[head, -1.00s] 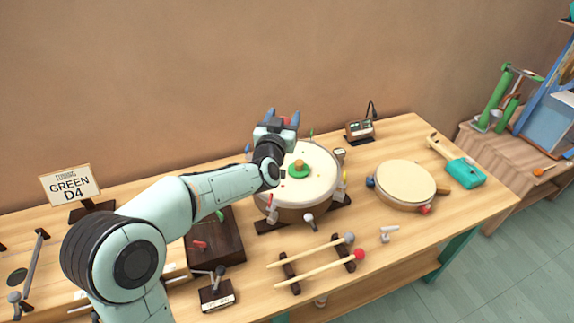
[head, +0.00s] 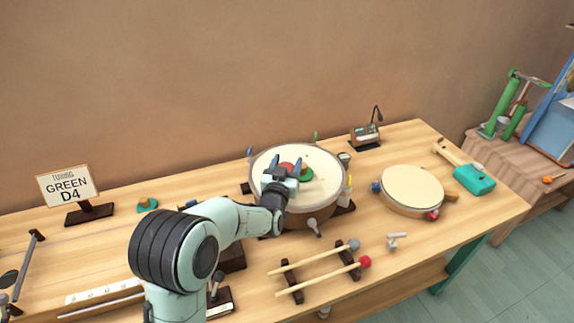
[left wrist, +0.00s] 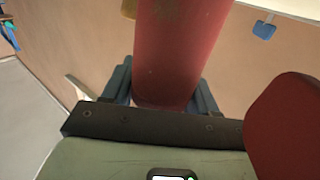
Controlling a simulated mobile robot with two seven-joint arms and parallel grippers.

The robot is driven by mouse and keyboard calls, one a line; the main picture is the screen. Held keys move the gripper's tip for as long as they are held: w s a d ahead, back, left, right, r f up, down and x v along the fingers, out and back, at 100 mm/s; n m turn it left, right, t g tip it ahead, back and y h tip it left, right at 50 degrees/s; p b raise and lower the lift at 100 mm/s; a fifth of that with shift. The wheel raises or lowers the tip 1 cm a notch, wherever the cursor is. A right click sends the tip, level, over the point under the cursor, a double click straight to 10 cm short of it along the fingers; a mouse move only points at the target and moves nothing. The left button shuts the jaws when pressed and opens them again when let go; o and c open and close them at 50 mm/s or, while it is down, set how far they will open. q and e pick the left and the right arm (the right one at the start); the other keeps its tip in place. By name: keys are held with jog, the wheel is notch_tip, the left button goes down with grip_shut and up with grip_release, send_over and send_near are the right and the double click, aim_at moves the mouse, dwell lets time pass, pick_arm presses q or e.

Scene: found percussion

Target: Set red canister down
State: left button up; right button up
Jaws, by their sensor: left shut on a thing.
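My left gripper (head: 285,162) is shut on the red canister (head: 287,167), which shows as a small red patch between the blue fingers. In the head view the gripper lies over the left part of the large drum (head: 325,185). In the left wrist view the canister (left wrist: 178,50) fills the space between the fingers (left wrist: 163,85). I cannot tell whether the canister touches the drum skin. Its lower part is hidden in the head view. My right gripper is out of view.
A smaller drum (head: 412,188) and a teal-headed mallet (head: 472,180) are at right. Two beaters (head: 318,268) lie on a rack in front. A "GREEN D4" sign (head: 66,190) stands at left. A dark red shape (left wrist: 290,125) fills the wrist view's right edge.

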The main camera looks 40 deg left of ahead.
pick_arm(q)
jog(key=shift+f, duration=0.15)
jog(key=o, duration=1.1)
